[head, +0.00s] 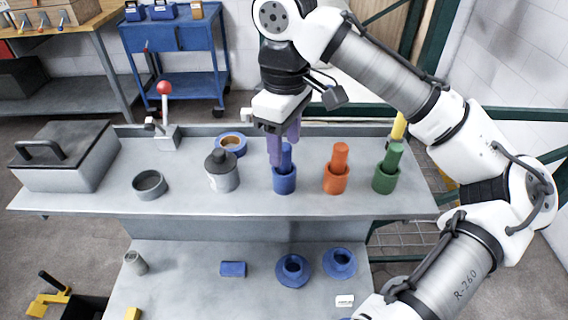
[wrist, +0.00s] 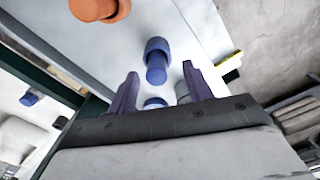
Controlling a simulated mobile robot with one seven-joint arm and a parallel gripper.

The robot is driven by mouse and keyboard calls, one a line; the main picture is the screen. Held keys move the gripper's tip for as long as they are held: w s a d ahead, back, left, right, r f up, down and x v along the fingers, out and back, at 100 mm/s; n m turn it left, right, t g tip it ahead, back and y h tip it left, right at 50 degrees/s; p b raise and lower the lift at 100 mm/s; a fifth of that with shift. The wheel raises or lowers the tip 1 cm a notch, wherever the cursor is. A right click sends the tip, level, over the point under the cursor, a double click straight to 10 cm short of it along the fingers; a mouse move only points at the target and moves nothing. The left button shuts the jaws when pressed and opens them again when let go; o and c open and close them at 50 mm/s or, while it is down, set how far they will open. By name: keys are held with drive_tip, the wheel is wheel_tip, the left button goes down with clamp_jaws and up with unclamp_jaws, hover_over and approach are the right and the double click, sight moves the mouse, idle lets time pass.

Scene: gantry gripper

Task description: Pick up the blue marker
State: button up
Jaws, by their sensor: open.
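The blue marker (head: 287,155) stands upright in a blue cup (head: 285,183) on the upper grey shelf, left of an orange one. My gripper (head: 284,150) is open, its two purple fingers pointing down close by the blue marker and partly covering it in the head view. In the wrist view, the blue marker (wrist: 156,72) shows in the gap between the tips of my open gripper (wrist: 160,70), with clear space to either side. I see no contact; the exact depth is hard to tell.
An orange marker (head: 340,155) and a green marker (head: 393,155) stand in cups to the right. A grey bottle (head: 222,172), a blue tape roll (head: 231,143) and a grey ring-shaped dish (head: 149,184) are to the left. Blue parts (head: 292,269) lie on the lower shelf.

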sight(285, 146)
drive_tip(key=shift+w+f+p, duration=0.15)
drive_tip(key=shift+f+p, duration=0.05)
drive_tip(key=shift+f, duration=0.9)
drive_tip(key=shift+w+f+p, duration=0.15)
drive_tip(key=shift+f, duration=0.95)
drive_tip(key=shift+c, duration=0.2)
drive_tip(key=c, duration=1)
drive_tip(key=shift+r, duration=0.15)
